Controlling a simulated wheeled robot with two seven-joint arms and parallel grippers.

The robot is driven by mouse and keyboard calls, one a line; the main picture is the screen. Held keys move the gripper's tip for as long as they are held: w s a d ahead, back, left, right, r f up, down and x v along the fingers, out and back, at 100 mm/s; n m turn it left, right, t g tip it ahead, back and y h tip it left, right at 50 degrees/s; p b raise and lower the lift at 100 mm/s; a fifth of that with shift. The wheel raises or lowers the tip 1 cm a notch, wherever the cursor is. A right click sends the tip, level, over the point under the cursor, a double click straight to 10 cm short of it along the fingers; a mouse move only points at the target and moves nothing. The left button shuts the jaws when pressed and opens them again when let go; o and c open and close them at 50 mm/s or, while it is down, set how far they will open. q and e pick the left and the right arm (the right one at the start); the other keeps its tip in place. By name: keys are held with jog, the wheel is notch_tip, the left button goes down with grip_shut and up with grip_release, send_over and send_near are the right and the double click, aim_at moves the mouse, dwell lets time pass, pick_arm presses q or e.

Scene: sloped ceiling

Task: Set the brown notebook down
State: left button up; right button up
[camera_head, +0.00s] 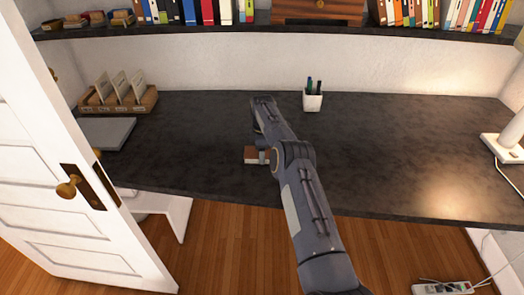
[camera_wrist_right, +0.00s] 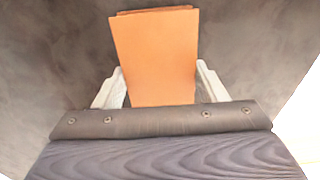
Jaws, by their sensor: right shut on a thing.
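The brown notebook (camera_wrist_right: 155,55) is between the two pale fingers of my right gripper (camera_wrist_right: 155,92) in the right wrist view, and the gripper is shut on it. In the head view only a small part of the notebook (camera_head: 250,155) shows beside my right gripper (camera_head: 263,157), over the front part of the dark desk (camera_head: 390,150). My arm hides much of the gripper. I cannot tell whether the notebook touches the desk top. My left gripper is not in view.
A white pen cup (camera_head: 312,102) stands at the back of the desk. A wooden card holder (camera_head: 118,100) and a grey flat slab (camera_head: 105,133) are at the left. A white lamp base (camera_head: 503,147) is at the right. An open white door (camera_head: 60,200) stands at the left. The desk's right half is mostly clear.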

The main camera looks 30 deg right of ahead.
jog(key=o, duration=1.1)
jog(key=shift+r, duration=0.25)
notch_tip(320, 180, up, 6)
jog(key=shift+r, duration=0.25)
notch_tip(320, 180, up, 5)
jog(key=p, duration=0.3)
jog(key=shift+r+p, duration=0.15)
jog(key=shift+p, duration=0.25)
